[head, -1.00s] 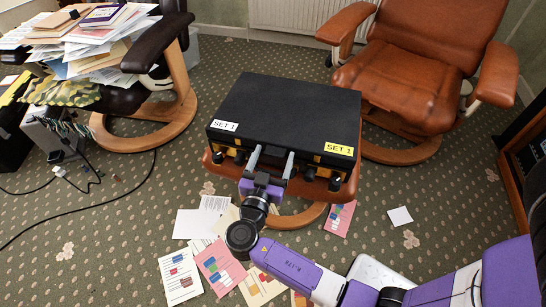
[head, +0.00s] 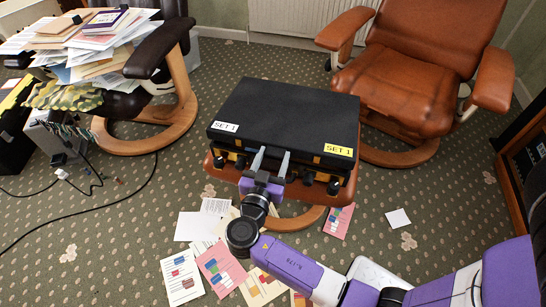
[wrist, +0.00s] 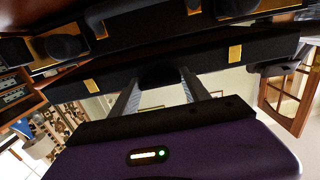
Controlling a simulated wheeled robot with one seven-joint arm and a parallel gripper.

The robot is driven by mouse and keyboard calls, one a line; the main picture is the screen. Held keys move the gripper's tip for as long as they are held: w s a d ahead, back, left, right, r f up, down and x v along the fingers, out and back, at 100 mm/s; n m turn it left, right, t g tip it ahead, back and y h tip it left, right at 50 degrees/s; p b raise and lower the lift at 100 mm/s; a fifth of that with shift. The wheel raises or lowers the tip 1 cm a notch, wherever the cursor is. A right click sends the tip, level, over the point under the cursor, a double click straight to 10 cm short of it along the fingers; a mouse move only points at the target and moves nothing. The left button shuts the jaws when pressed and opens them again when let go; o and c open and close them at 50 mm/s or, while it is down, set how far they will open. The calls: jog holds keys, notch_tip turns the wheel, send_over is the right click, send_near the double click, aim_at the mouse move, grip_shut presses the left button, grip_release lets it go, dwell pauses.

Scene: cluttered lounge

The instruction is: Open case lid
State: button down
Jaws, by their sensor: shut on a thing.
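The black case (head: 282,115) lies on a brown leather footstool, with white and yellow "SET 1" labels along its front. Its lid (head: 290,105) looks almost level. In the wrist view, a narrow gap shows between the lid's edge (wrist: 200,57) with gold catch plates and the other half of the case (wrist: 140,30). My gripper (head: 271,155) is at the middle of the case's front edge. Its two fingers are shut on a dark part at the lid's edge, which also shows in the wrist view (wrist: 158,76). The fingers partly hide the front.
A brown recliner (head: 415,85) stands behind right of the case. A dark chair piled with papers (head: 95,45) stands at left, with cables (head: 100,205) on the carpet. Loose sheets (head: 220,265) lie below my arm. Carpet left of the case is mostly clear.

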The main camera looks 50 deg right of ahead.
jog(key=w+d+r+g+y+p, duration=0.1)
jog(key=d+r+y+p, duration=0.2)
jog(key=r+p, duration=0.7)
jog(key=w+d+r+g+y+p, duration=0.1)
jog(key=d+r+y+p, duration=0.3)
jog(key=r+p, duration=0.7)
jog(key=shift+w+d+g+p, duration=0.3)
jog(key=shift+w+d+p, duration=0.5)
jog(key=shift+d+p, duration=1.05)
jog(key=shift+a+p, duration=0.35)
jog(key=shift+p, duration=0.1)
jog(key=c, duration=0.5)
grip_release()
jog(key=shift+a, duration=0.15)
jog(key=v, duration=0.7)
jog(key=shift+s+a+r, duration=0.15)
jog(key=shift+a+r, duration=0.05)
jog(key=shift+r, duration=0.05)
